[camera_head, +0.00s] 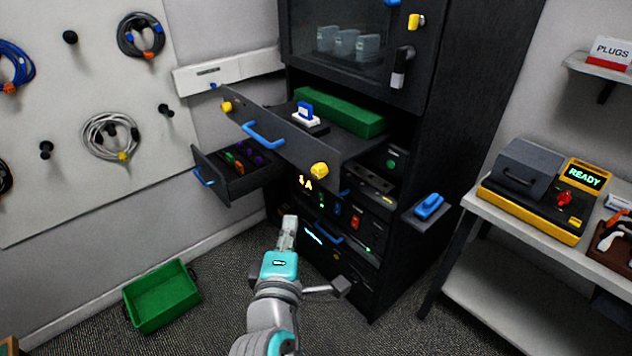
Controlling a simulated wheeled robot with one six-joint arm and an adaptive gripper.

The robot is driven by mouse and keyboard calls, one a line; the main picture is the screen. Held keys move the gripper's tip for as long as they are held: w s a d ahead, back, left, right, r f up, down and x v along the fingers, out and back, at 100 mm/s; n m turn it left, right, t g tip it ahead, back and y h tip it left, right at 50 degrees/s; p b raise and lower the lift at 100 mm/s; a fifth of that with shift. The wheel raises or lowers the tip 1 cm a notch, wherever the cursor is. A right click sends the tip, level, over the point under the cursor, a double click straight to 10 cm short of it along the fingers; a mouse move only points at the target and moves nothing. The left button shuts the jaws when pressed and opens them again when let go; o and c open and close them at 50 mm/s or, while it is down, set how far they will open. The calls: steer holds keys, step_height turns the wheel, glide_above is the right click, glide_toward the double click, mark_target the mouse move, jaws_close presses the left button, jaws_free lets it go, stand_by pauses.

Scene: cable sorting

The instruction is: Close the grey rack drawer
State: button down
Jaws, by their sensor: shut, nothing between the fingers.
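The dark grey rack (455,130) stands in the middle. A wide drawer (290,143) with a blue bar handle (263,135) and yellow knobs at both ends is pulled out from it. A smaller dark grey drawer (238,188) with a blue handle (203,177) also stands open at the lower left, with several small coloured items inside. Which one the task means I cannot tell. My gripper (288,222) is shut and empty, pointing up the picture, below the wide drawer's front in the picture. No contact with either drawer is visible.
A white and blue item (307,115) and a green block (340,112) show behind the wide drawer's front. A blue-handled item (429,205) sits on a side ledge. A green bin (161,297) is on the floor. A bench (500,255) stands right.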

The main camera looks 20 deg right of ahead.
glide_toward(313, 172)
steer(key=w+a, duration=0.1)
steer(key=w, duration=0.3)
steer(key=shift+w+d+r, duration=0.1)
steer(key=shift+w+d, duration=0.15)
steer(key=shift+d, duration=0.4)
steer(key=shift+w+d+f, duration=0.1)
steer(key=shift+w+d, duration=0.2)
steer(key=shift+d, duration=0.3)
steer(key=shift+w+d+r, duration=0.1)
steer(key=shift+w+d, duration=0.15)
steer(key=shift+d, duration=0.4)
steer(key=shift+d, duration=0.15)
steer(key=w+d, duration=0.4)
steer(key=d, duration=0.9)
steer(key=w+d, duration=0.4)
steer(key=d, duration=0.9)
steer(key=shift+w, duration=0.2)
steer(key=shift+d+r, duration=0.1)
steer(key=shift+d, duration=0.05)
